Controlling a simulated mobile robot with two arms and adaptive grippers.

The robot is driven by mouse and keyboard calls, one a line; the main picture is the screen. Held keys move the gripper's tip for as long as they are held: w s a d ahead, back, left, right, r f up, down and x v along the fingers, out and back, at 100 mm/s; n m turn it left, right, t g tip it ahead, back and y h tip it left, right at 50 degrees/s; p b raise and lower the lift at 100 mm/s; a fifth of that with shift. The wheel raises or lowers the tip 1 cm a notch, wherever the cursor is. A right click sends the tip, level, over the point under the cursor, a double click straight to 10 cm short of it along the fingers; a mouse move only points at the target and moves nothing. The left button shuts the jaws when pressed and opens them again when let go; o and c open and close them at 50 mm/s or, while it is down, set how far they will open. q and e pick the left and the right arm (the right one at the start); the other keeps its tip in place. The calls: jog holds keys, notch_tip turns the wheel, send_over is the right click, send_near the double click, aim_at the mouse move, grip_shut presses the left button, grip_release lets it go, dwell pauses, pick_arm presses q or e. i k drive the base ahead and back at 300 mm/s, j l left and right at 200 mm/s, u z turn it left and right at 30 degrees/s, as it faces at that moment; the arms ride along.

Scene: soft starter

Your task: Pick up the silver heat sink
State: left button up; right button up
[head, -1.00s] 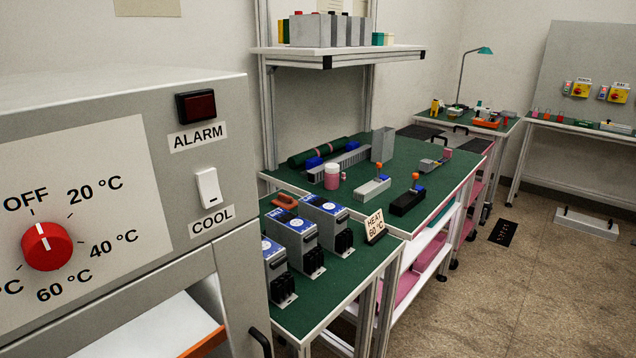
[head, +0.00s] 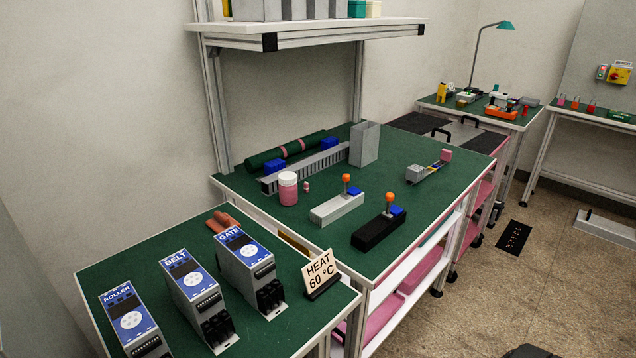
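A silver block (head: 337,208), which looks like the silver heat sink, lies on the green top of the middle bench (head: 240,190). A small blue part and an upright post with an orange ball knob (head: 346,178) are on it. A similar black block (head: 378,232), also with a blue part and an orange knob, lies to its right and nearer, apart from it. Fins cannot be made out clearly at this distance. Neither of my grippers is in view.
Three units marked ROLLER (head: 132,318), BELT (head: 195,290) and GATE (head: 247,262) stand on the near bench with a HEAT 60 °C sign (head: 319,273). A pink jar (head: 288,190) stands left of the silver block. A shelf (head: 310,37) overhangs behind.

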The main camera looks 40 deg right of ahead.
aim_at(327, 213)
jog(key=i+l, duration=0.1)
jog(key=l, duration=1.05)
jog(key=i+l+u, duration=0.15)
jog(key=l, duration=2.1)
jog(key=i+u, duration=0.05)
jog(key=i, duration=0.05)
